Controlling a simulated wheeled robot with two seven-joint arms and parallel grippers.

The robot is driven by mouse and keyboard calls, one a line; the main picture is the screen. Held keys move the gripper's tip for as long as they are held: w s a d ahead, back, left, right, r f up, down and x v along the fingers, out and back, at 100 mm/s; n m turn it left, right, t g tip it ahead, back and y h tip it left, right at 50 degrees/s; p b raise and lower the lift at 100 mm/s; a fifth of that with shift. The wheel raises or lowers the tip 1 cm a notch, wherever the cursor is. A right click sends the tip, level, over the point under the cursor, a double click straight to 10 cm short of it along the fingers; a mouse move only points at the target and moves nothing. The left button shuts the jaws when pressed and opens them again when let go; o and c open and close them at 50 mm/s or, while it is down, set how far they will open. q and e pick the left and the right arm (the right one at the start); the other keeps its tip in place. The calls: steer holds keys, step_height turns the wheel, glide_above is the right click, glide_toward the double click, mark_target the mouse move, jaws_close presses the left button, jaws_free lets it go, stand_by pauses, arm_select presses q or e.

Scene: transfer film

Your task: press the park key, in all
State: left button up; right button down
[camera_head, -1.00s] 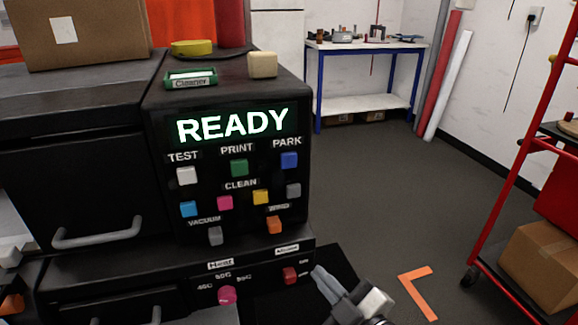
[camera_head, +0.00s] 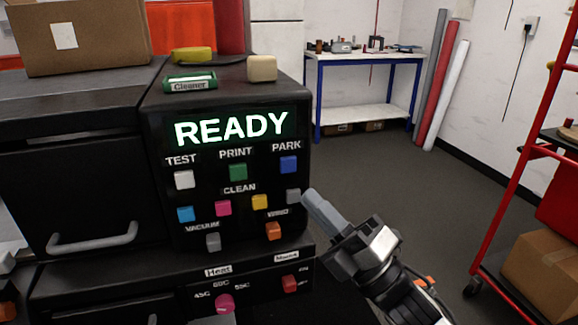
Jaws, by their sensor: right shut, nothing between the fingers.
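The park key (camera_head: 288,165) is a blue square button under the word PARK, at the upper right of the black control panel (camera_head: 160,130). The lit display (camera_head: 231,128) above it reads READY. My right gripper (camera_head: 308,198) is shut and empty. Its fingertips point up and left, just right of the grey key (camera_head: 293,196) in the picture and below the park key, apart from the park key. I cannot tell whether the tips touch the panel edge. My left gripper does not show.
Other keys sit close by: green print key (camera_head: 238,172), white test key (camera_head: 184,180), yellow key (camera_head: 260,202) and orange key (camera_head: 273,231). A red shelf cart (camera_head: 510,180) stands at the right. The floor (camera_head: 420,190) between is open.

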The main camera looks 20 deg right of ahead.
steer(key=b, duration=0.1)
glide_toward(282, 160)
steer(key=s+r+x, duration=0.1)
steer(key=x, duration=0.4)
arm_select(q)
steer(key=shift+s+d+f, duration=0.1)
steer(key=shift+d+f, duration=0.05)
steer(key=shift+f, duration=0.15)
arm_select(e)
steer(key=shift+w+f, duration=0.1)
steer(key=shift+f, duration=0.15)
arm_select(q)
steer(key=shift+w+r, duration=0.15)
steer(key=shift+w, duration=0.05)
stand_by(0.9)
arm_select(e)
steer(key=shift+w, duration=0.1)
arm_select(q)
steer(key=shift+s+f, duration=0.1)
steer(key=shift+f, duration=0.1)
arm_select(e)
steer(key=shift+w+a, duration=0.1)
steer(key=shift+w, duration=0.25)
arm_select(q)
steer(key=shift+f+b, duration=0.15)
steer(key=shift+b, duration=0.15)
arm_select(e)
steer(key=shift+w, duration=0.15)
